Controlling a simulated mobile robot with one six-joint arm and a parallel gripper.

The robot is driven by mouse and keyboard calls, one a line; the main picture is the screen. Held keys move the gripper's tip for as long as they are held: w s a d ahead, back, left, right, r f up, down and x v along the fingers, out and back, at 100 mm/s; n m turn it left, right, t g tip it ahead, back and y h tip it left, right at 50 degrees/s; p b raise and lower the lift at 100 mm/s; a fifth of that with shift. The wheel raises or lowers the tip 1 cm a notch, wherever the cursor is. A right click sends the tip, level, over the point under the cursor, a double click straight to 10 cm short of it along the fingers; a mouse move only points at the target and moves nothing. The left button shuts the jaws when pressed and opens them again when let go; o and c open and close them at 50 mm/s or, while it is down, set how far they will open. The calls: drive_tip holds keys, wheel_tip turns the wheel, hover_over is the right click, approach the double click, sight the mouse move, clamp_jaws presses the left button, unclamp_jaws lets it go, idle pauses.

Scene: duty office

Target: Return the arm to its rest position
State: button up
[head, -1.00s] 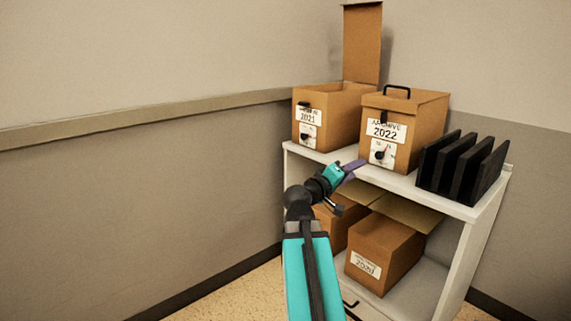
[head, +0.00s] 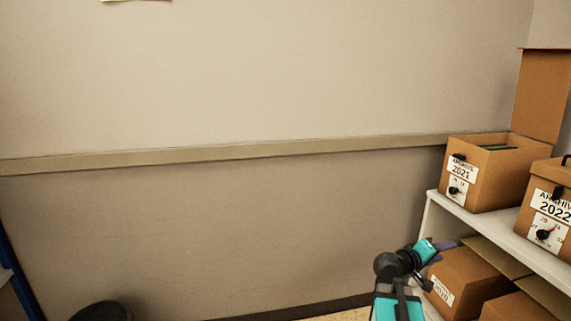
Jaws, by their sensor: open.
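My gripper (head: 447,246) is at the lower right of the head view, at the end of my teal and black arm. It is in front of the shelf unit, below the level of its top board as seen here. Nothing shows between its purple-grey fingers, which are small in the picture. The arm is bent, with its lower part cut off by the bottom edge.
The white shelf unit (head: 436,205) stands at right. On top are the open Archive 2021 box (head: 492,180) and the Archive 2022 box (head: 536,215), partly cut off. Cardboard boxes (head: 462,280) fill the lower shelf. A dark bin (head: 101,312) is at lower left.

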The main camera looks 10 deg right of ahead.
drive_tip(key=s+a+f+n+g+y+p, duration=0.3)
drive_tip(key=a+f+y+p, duration=0.4)
drive_tip(key=a+f+p, duration=1.05)
drive_tip(key=s+a+f+g+y+p, duration=0.1)
drive_tip(key=s+a+f+g+y, duration=0.1)
drive_tip(key=s+a+f, duration=0.3)
drive_tip(key=s+a+f+m+g+y+p, duration=0.1)
drive_tip(key=s+a+f, duration=0.4)
drive_tip(key=s+a, duration=0.7)
drive_tip(key=s+a+f+g+y, duration=0.3)
drive_tip(key=s+a+f+y, duration=0.2)
drive_tip(key=s+a, duration=0.4)
drive_tip(key=shift+s+a+f+m+p, duration=0.3)
drive_tip(key=shift+s+a+m+p, duration=0.1)
drive_tip(key=shift+a, duration=0.85)
drive_tip(key=shift+w, duration=0.1)
drive_tip(key=shift+c, duration=1.4)
